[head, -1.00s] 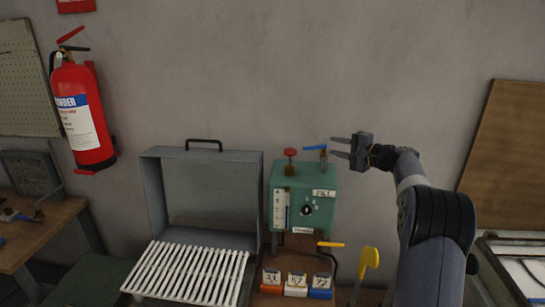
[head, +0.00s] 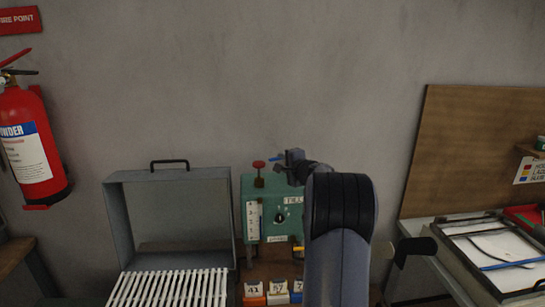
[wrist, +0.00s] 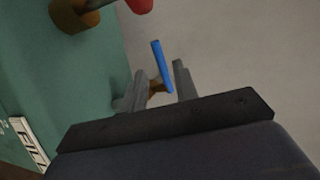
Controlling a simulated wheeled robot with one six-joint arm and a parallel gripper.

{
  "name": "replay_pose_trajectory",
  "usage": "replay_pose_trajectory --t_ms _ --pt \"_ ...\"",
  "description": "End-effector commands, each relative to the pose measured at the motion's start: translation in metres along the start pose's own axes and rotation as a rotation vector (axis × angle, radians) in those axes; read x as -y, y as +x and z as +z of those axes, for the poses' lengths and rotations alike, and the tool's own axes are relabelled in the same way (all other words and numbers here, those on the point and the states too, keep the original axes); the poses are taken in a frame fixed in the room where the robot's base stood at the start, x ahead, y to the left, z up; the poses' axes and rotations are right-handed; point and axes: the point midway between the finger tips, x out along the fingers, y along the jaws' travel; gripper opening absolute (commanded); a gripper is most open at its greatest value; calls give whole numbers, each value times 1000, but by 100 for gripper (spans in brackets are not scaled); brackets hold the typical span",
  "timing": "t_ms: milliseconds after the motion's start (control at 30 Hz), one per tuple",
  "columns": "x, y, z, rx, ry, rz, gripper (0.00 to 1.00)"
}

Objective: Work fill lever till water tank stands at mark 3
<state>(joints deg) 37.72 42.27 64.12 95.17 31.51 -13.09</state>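The green water tank (head: 262,190) stands against the wall, with a white level gauge (head: 253,220) on its front. The gauge's water level is too small to read. My gripper (head: 288,156) is at the lever, partly hidden by my arm. In the wrist view my gripper (wrist: 158,68) is open, with the blue lever (wrist: 160,62) between its two fingers. The lever appears clear of the right finger; contact with the left one cannot be told.
A red valve knob (head: 259,165) stands on the tank's top, left of the lever. A grey open-fronted box (head: 121,215) with a white slatted rack (head: 170,288) is at left. Numbered blocks (head: 278,297) sit below the tank. A tray (head: 470,265) is at right.

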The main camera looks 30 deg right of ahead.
Motion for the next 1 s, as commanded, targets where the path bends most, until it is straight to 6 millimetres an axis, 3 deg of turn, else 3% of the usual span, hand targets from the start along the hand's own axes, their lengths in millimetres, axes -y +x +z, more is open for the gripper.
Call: replay_pose_trajectory --t_ms 200,400,833,1000 --pt "2 34 1 2 1 1 28" --pt "2 52 1 2 1 0 28" --pt "0 59 1 1 1 0 28" --pt "0 59 1 2 1 0 15"
